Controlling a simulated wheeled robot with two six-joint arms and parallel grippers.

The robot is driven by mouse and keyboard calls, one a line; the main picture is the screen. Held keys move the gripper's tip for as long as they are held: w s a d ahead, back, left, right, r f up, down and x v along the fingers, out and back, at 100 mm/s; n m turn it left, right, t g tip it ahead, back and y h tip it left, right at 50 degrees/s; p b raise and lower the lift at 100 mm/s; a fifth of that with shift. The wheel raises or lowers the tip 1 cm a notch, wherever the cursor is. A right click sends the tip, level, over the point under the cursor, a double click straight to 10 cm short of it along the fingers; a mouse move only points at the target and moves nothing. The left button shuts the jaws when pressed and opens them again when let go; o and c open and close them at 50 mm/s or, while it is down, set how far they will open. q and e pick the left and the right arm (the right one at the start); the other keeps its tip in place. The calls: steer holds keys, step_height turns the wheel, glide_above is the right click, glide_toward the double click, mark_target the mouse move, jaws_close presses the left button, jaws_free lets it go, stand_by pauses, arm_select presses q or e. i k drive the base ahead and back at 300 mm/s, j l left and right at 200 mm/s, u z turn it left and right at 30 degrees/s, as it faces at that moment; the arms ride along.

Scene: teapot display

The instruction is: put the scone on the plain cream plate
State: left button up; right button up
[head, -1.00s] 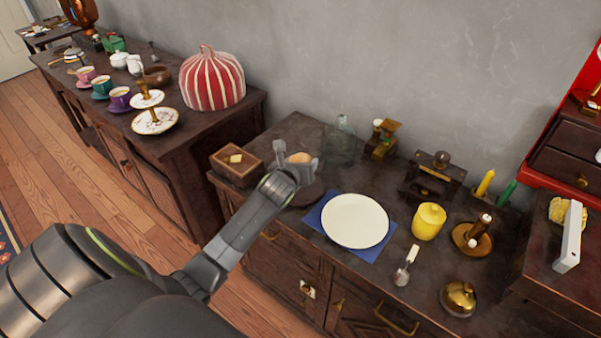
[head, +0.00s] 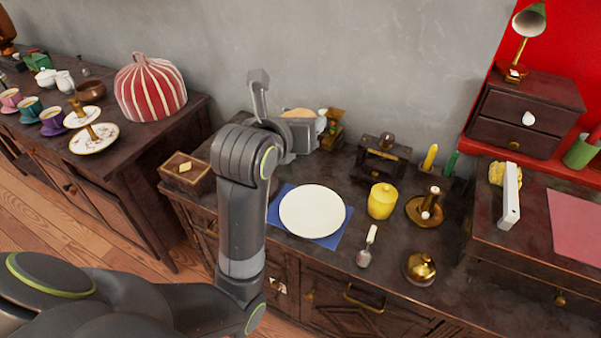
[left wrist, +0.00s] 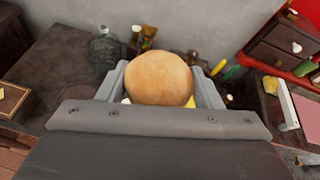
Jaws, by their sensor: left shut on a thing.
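The scone (left wrist: 158,78) is a round golden-brown bun, held between the fingers of my left gripper (left wrist: 160,85) in the left wrist view. In the head view the scone (head: 299,113) shows only in part, as the left gripper (head: 300,125) and arm cover much of it. It is held up above the back of the sideboard, behind the plate. The plain cream plate (head: 312,211) lies on a blue napkin (head: 274,214) and is empty. My right gripper is not in view.
A wooden box (head: 186,170) stands left of my arm. A yellow pot (head: 382,200), a candle holder (head: 428,208), a small utensil (head: 367,247) and a brass dome (head: 419,267) stand right of the plate. The grey wall is close behind.

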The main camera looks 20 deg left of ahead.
mark_target(313, 210)
steer(key=j+z, duration=0.15)
steer(key=z, duration=0.95)
steer(key=k+j, duration=0.25)
steer(key=k+j+z, duration=0.1)
steer(key=k+j, duration=0.15)
steer(key=j, duration=0.25)
